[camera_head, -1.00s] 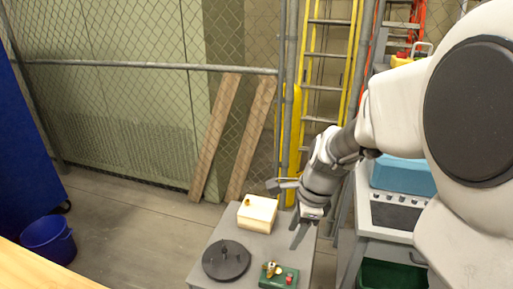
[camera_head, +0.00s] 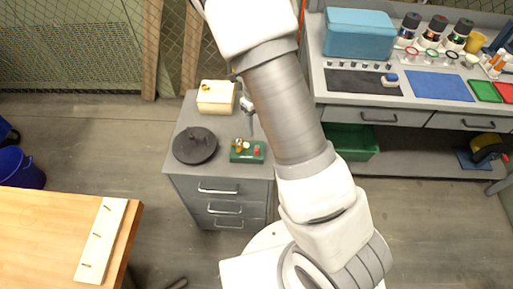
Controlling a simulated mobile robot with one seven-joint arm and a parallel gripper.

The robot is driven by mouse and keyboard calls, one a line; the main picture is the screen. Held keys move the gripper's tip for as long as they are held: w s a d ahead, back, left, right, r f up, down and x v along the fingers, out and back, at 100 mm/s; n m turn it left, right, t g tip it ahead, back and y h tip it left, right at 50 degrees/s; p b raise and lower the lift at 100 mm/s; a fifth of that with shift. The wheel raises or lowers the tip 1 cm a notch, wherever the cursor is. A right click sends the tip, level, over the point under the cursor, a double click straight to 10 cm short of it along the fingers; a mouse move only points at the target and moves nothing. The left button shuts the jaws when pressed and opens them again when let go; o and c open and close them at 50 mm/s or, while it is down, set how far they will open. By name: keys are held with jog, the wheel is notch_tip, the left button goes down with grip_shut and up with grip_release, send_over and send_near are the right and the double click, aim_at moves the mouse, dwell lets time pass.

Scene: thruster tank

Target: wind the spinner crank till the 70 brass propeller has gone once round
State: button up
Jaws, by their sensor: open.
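A small green block (camera_head: 246,151) sits at the front right of the grey drawer cabinet's top. It carries a small brass-coloured piece (camera_head: 238,145) and a red knob (camera_head: 257,151); it looks like the spinner, but the crank and any number are too small to make out. My gripper (camera_head: 250,125) is open and empty, pointing down just behind the green block. My arm hides part of it. I cannot tell whether its fingertips touch anything.
A black disc (camera_head: 195,146) with a short post and a cream box (camera_head: 216,97) share the cabinet top (camera_head: 184,113). A workbench (camera_head: 318,80) with a blue case (camera_head: 359,34) stands to the right. A wooden table (camera_head: 40,225) is at lower left.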

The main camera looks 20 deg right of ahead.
notch_tip(320, 180, down, 12)
jog(key=shift+f+b, duration=0.1)
jog(key=shift+b, duration=0.6)
grip_shut()
